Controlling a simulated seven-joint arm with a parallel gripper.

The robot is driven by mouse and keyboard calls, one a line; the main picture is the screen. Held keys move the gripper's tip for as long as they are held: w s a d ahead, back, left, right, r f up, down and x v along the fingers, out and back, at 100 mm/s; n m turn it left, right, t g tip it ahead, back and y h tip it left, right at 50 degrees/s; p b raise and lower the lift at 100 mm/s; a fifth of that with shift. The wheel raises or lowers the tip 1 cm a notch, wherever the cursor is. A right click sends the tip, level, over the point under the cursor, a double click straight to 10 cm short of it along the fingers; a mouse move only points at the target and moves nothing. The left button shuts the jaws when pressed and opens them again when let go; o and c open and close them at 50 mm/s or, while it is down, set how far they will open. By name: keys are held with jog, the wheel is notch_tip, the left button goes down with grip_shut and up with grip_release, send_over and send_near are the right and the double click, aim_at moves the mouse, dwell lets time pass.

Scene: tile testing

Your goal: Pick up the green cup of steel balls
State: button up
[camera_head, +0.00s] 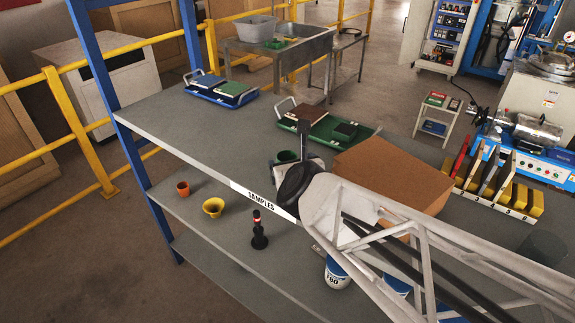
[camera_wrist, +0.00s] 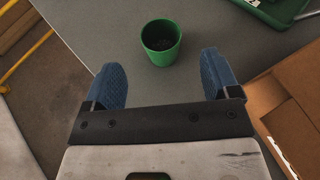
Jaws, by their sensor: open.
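A green cup (camera_wrist: 161,42) stands upright on the grey shelf top in the wrist view, with dark contents that look like balls inside. In the head view the green cup (camera_head: 287,157) shows just left of my gripper, partly hidden by it. My gripper (camera_wrist: 163,82) is open and empty, its two blue fingertips spread wide apart. The cup lies just beyond the fingertips, near the middle of the gap between them. In the head view my gripper (camera_head: 304,150) is above the shelf top, near its front edge.
A brown cardboard box (camera_head: 392,172) stands close to the right of my gripper. A green tray (camera_head: 322,128) lies behind the cup, and a blue tray (camera_head: 221,94) farther left. The shelf top between the blue tray and the cup is clear. Yellow test pieces (camera_head: 497,184) stand at the right.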

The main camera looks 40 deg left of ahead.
aim_at(285, 153)
jog(key=shift+x, duration=1.2)
jog(key=shift+x, duration=2.6)
jog(key=c, duration=1)
jog(key=shift+c, duration=0.2)
jog(key=shift+r, duration=0.2)
jog(key=shift+r, duration=1.6)
jog(key=s+d, duration=0.3)
jog(key=d, duration=0.1)
jog(key=s+d+r, duration=0.1)
jog(key=s+d, duration=0.2)
jog(key=d, duration=0.1)
jog(key=s+d, duration=0.4)
jog(key=shift+d+r, duration=0.2)
jog(key=shift+d, duration=0.05)
